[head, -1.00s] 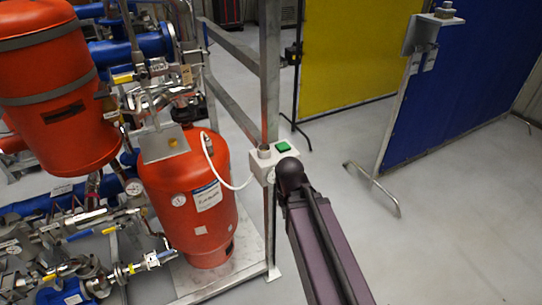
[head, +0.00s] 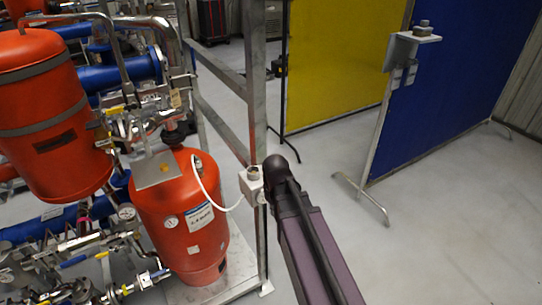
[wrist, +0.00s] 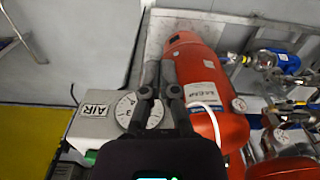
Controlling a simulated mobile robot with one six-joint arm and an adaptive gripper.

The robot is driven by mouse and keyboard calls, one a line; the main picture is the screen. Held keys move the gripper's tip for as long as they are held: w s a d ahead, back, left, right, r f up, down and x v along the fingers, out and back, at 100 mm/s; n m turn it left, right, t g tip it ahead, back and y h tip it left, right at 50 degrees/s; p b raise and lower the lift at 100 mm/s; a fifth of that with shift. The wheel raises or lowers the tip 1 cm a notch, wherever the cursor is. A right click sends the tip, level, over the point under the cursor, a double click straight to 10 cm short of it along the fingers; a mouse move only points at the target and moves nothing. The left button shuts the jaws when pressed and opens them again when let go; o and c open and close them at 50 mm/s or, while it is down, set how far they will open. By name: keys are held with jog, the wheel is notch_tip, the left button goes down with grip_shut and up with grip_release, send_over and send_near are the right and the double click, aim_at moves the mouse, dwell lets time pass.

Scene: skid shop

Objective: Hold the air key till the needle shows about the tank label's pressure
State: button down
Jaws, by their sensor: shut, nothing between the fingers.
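The air box (head: 249,186) is a pale box on the grey frame post. In the wrist view the box (wrist: 92,127) is marked AIR and carries a round white dial (wrist: 126,106), partly covered by my fingers; I cannot read its needle. My gripper (wrist: 161,68) is shut and empty over the box, beside the dial. My arm hides the green key in the head view. The red tank (head: 178,205) stands left of the box, with a white label (head: 201,217) and a small gauge on its side. The label also shows in the wrist view (wrist: 202,95), too small to read surely.
A white hose (head: 214,203) runs from the tank top area to the box. A larger red vessel (head: 48,125), blue pipes and valves crowd the left. A yellow panel (head: 330,65) and blue panel (head: 445,90) stand behind on the right, with open floor before them.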

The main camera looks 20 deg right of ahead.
jog(key=w+d+r+n+p, duration=0.1)
jog(key=w+r+n+p, duration=0.7)
jog(key=w+r+p, duration=0.1)
jog(key=w+d+r+n+p, duration=0.2)
jog(key=w+r+n+p, duration=0.6)
jog(key=w+r+p, duration=0.1)
jog(key=shift+w+d+r+n, duration=0.2)
jog(key=shift+d+r+n, duration=0.1)
jog(key=shift+r, duration=0.3)
jog(key=shift+f, duration=0.15)
notch_tip(320, 180, down, 14)
jog(key=b, duration=1.4)
jog(key=shift+f+b, duration=0.6)
jog(key=shift+b, duration=0.1)
jog(key=shift+s+f+b, duration=0.2)
jog(key=shift+s+b, duration=0.1)
jog(key=shift+b, duration=0.05)
jog(key=shift+s+a, duration=0.1)
jog(key=shift+s, duration=0.05)
dwell(2.2)
